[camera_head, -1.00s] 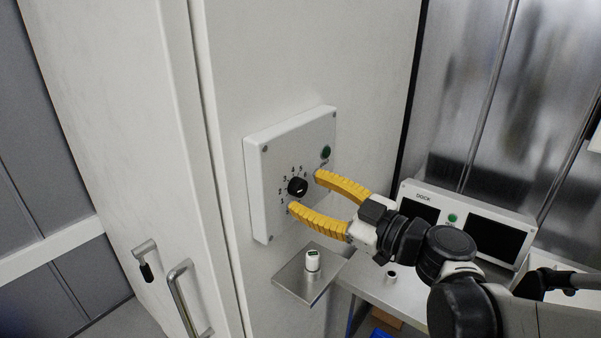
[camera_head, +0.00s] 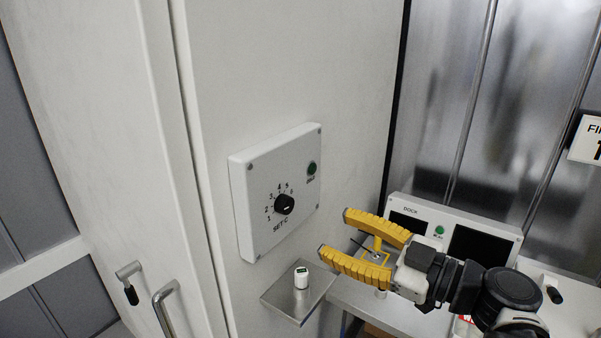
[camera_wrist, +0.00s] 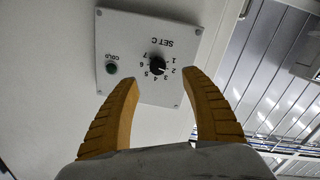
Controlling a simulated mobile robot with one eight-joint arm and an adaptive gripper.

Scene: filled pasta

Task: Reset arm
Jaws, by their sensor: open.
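My gripper (camera_head: 334,234) has yellow ribbed fingers, spread apart and empty. In the head view it is right of the white SET°C control panel (camera_head: 245,212) and clear of it. The panel's black knob (camera_head: 284,204) sits amid printed numbers, with a dark green button (camera_head: 312,168) above right. In the wrist view the fingers (camera_wrist: 162,82) frame the lower part of the panel, and the knob (camera_wrist: 157,66) shows between and beyond the tips. Nothing is between the fingers.
A small white cylinder with a dark display (camera_head: 301,278) stands on a metal shelf (camera_head: 285,304) below the panel. A DOCK unit (camera_head: 462,222) with dark screens stands on the bench behind my gripper. Door handles (camera_head: 165,308) are at lower left.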

